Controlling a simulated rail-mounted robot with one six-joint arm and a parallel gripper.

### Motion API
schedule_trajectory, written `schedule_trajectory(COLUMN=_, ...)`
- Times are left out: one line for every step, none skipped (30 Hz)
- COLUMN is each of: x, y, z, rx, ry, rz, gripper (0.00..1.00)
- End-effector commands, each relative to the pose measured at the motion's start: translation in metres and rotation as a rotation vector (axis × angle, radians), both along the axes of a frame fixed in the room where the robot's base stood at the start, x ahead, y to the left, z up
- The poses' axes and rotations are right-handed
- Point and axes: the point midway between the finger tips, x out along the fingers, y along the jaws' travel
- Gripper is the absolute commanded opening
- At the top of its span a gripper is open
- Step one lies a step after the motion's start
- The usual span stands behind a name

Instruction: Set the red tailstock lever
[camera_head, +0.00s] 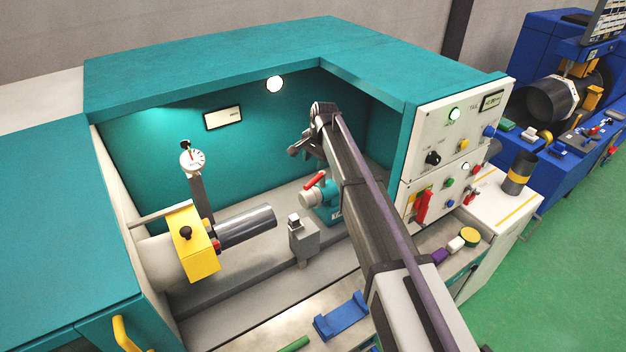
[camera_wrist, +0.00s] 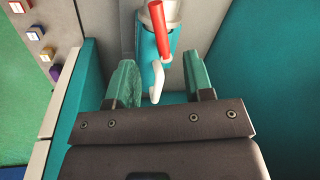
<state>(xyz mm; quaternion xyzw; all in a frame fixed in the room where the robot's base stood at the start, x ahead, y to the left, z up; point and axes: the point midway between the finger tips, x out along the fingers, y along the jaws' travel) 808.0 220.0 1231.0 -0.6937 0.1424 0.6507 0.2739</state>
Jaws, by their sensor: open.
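The red tailstock lever (camera_head: 314,180) sticks up at a slant from the teal and white tailstock (camera_head: 318,203) inside the machine enclosure. In the wrist view the red lever (camera_wrist: 160,32) is at the top middle, above a small white handle (camera_wrist: 156,82) on the teal tailstock body. My gripper (camera_head: 298,150) hangs above and behind the tailstock in the head view. In the wrist view its two green fingers (camera_wrist: 163,82) are wide apart with nothing between them gripped. The lever lies beyond the fingertips, apart from them. Part of the tailstock is hidden behind my arm.
A yellow chuck guard (camera_head: 190,240) and a dark cylinder (camera_head: 247,228) are left of a grey tool post (camera_head: 303,240). A control panel (camera_head: 450,150) with buttons and a red switch stands at right. A blue bracket (camera_head: 341,316) lies at the front. The teal back wall (camera_head: 255,150) is close behind.

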Motion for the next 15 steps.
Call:
schedule_trajectory(x=0.001, y=0.000, z=-0.009, rx=0.000, ry=0.000, rz=0.000, gripper=0.47)
schedule_trajectory(x=0.001, y=0.001, z=-0.013, rx=0.000, ry=0.000, rz=0.000, gripper=0.47)
schedule_trajectory(x=0.002, y=0.002, z=-0.021, rx=0.000, ry=0.000, rz=0.000, gripper=0.47)
schedule_trajectory(x=0.003, y=0.002, z=-0.027, rx=0.000, ry=0.000, rz=0.001, gripper=0.47)
schedule_trajectory(x=0.003, y=0.003, z=-0.033, rx=0.000, ry=0.000, rz=0.001, gripper=0.47)
schedule_trajectory(x=0.004, y=0.005, z=-0.043, rx=-0.001, ry=0.000, rz=0.001, gripper=0.47)
schedule_trajectory(x=0.005, y=0.006, z=-0.051, rx=-0.001, ry=0.000, rz=0.001, gripper=0.47)
schedule_trajectory(x=0.006, y=0.007, z=-0.058, rx=-0.001, ry=0.000, rz=0.001, gripper=0.47)
schedule_trajectory(x=0.007, y=0.008, z=-0.068, rx=-0.001, ry=0.000, rz=0.002, gripper=0.47)
schedule_trajectory(x=0.008, y=0.010, z=-0.076, rx=-0.001, ry=0.000, rz=0.002, gripper=0.47)
schedule_trajectory(x=0.009, y=0.011, z=-0.082, rx=-0.001, ry=0.000, rz=0.002, gripper=0.47)
schedule_trajectory(x=0.010, y=0.012, z=-0.090, rx=-0.001, ry=0.000, rz=0.002, gripper=0.47)
schedule_trajectory(x=0.010, y=0.013, z=-0.095, rx=-0.001, ry=0.000, rz=0.002, gripper=0.47)
schedule_trajectory(x=0.011, y=0.014, z=-0.099, rx=-0.001, ry=0.000, rz=0.002, gripper=0.47)
schedule_trajectory(x=0.011, y=0.015, z=-0.103, rx=-0.001, ry=0.000, rz=0.002, gripper=0.47)
